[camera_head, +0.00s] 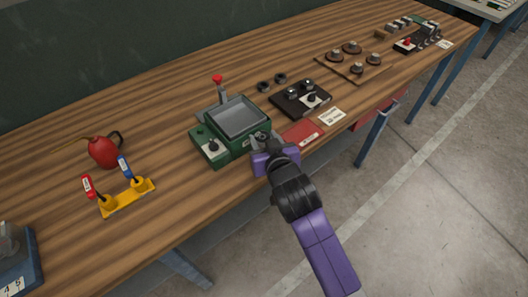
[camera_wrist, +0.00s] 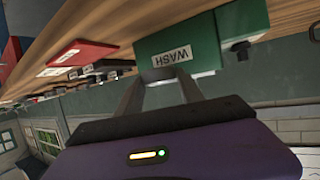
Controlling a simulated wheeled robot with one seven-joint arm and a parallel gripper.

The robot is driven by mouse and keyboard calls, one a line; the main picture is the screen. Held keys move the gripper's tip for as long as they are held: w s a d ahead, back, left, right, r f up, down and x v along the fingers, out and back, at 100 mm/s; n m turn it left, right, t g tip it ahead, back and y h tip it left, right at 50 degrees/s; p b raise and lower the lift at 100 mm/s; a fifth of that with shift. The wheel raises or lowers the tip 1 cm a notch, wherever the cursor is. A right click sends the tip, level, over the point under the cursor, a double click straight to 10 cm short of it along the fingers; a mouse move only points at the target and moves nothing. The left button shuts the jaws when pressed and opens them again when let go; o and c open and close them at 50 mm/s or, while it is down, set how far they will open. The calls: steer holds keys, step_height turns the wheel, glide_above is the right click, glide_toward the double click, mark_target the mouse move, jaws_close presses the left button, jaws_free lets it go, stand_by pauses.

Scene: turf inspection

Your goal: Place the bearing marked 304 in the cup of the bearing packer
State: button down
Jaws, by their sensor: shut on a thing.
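My gripper (camera_head: 262,140) is at the front edge of the green wash unit (camera_head: 212,151), its fingers shut on a small grey part. The fingers hide most of that part and I cannot read a mark on it. In the wrist view the fingers (camera_wrist: 158,92) point at the green front labelled WASH (camera_wrist: 172,57). A black base with round fittings (camera_head: 287,104) stands to the right; it may be the bearing packer, but I cannot tell. Two dark rings (camera_head: 264,87) lie behind it. A wooden board (camera_head: 331,64) bears several round parts. No 304 mark is legible.
A red mat (camera_head: 303,133) and a white card (camera_head: 332,116) lie near the front edge of the bench. A red oil can (camera_head: 103,151) and a yellow holder (camera_head: 127,201) stand at the left. Bare bench lies between the holder and the wash unit.

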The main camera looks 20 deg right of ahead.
steer(key=shift+f, duration=3.1)
steer(key=shift+f, duration=0.1)
steer(key=c, duration=0.7)
jaws_free()
steer(key=shift+c, duration=0.2)
steer(key=d+v, duration=0.1)
steer(key=v, duration=1.1)
steer(key=shift+a+b, duration=0.45)
steer(key=shift+s, duration=0.15)
